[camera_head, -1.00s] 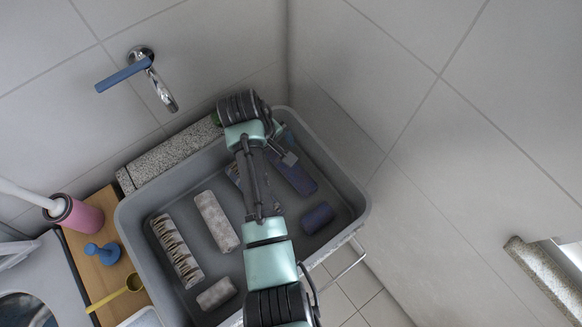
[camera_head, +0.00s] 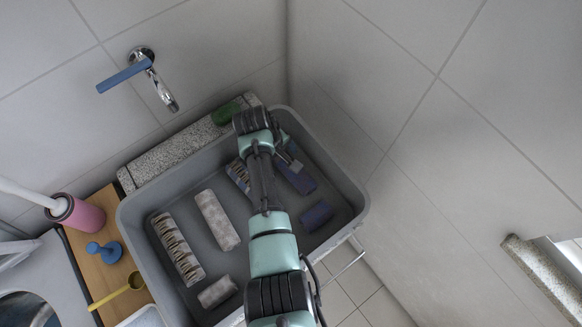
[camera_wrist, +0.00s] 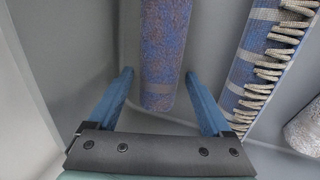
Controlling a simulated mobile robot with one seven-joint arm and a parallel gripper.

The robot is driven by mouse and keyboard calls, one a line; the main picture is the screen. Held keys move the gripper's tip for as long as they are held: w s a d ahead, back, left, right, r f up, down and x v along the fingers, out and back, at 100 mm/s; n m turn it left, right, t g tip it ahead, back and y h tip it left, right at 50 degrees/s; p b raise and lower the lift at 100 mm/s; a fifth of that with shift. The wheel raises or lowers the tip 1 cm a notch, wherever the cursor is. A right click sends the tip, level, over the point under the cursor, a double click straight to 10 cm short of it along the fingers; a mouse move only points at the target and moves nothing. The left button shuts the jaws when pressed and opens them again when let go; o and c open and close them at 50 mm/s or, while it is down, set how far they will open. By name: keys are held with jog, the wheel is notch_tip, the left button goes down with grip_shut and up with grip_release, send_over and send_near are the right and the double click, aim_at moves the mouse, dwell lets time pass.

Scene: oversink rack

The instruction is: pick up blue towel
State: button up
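A rolled blue-purple towel (camera_head: 298,178) lies in the grey basin, to the right of my arm. In the wrist view a blue-purple roll (camera_wrist: 166,45) extends between the two blue fingers of my gripper (camera_wrist: 159,76), with visible gaps on both sides. The gripper is open and holds nothing. In the head view my gripper (camera_head: 288,158) is partly hidden by my arm, at the upper end of the blue-purple towel. A shorter dark blue roll (camera_head: 317,215) lies lower right in the basin. A blue patterned roll with fringe (camera_wrist: 262,65) lies right of the gripper in the wrist view.
The grey basin's (camera_head: 130,225) walls surround the rolls. A white roll (camera_head: 217,220), a striped fringed roll (camera_head: 178,248) and a short pale roll (camera_head: 218,291) lie at left. A green object (camera_head: 225,113) sits on the stone ledge (camera_head: 170,157). A tap (camera_head: 160,90) is above.

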jog(key=c, duration=1)
